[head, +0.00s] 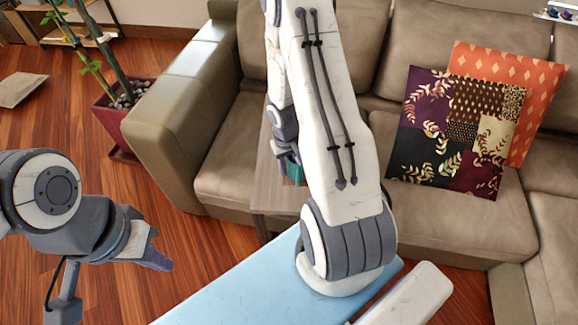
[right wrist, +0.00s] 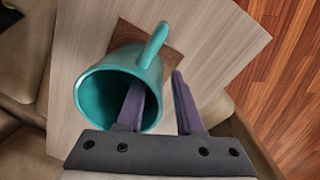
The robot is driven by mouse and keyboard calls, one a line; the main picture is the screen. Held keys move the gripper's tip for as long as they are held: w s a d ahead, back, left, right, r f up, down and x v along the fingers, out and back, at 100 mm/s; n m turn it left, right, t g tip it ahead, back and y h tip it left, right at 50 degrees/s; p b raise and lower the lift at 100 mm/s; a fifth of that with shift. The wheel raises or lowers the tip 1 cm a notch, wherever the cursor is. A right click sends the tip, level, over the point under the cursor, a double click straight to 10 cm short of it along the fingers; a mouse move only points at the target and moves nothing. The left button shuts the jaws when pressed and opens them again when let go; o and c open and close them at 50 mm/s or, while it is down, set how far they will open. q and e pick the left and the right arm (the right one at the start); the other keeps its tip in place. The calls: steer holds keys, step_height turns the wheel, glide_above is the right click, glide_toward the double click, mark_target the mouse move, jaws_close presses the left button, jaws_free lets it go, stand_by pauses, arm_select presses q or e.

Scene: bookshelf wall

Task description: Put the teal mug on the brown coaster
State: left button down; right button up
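The teal mug (right wrist: 118,78) shows in the right wrist view with its mouth toward the camera and its handle at the upper right. The brown coaster (right wrist: 124,34) lies on the wooden table behind it, mostly covered by the mug; I cannot tell whether they touch. My right gripper (right wrist: 157,82) has one finger inside the mug's mouth and one outside, with gaps to the wall between them. In the head view a bit of the mug (head: 294,171) shows beside my right arm. My left gripper (head: 156,262) is away at the left; its opening is unclear.
The wooden table (right wrist: 215,40) stands against the beige sofa (head: 225,150). A light blue surface (head: 240,290) is in front. A potted plant (head: 125,100) stands at the left, and cushions (head: 455,130) lie on the sofa. A dark object (right wrist: 8,14) shows at the wrist view's corner.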

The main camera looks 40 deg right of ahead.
steer(key=shift+r+p, duration=0.4)
steer(key=shift+r, duration=0.2)
step_height(320, 180, up, 11)
steer(key=p, duration=0.2)
steer(key=shift+a+p, duration=0.3)
steer(key=s+a+r+n, duration=0.25)
steer(key=a+r, duration=0.25)
steer(key=a, duration=0.4)
steer(key=s+a+r+n, duration=0.1)
steer(key=a+r+n, duration=0.2)
steer(key=a+r, duration=0.45)
steer(key=s+a+r+n, duration=0.2)
steer(key=s+a, duration=0.3)
steer(key=s, duration=0.1)
steer(key=s+a+r+n+y, duration=0.1)
steer(key=s+a+r+n, duration=0.1)
steer(key=s+a, duration=0.3)
steer(key=shift+s+n+y, duration=0.3)
steer(key=shift+s+n, duration=0.05)
steer(key=shift+s, duration=0.75)
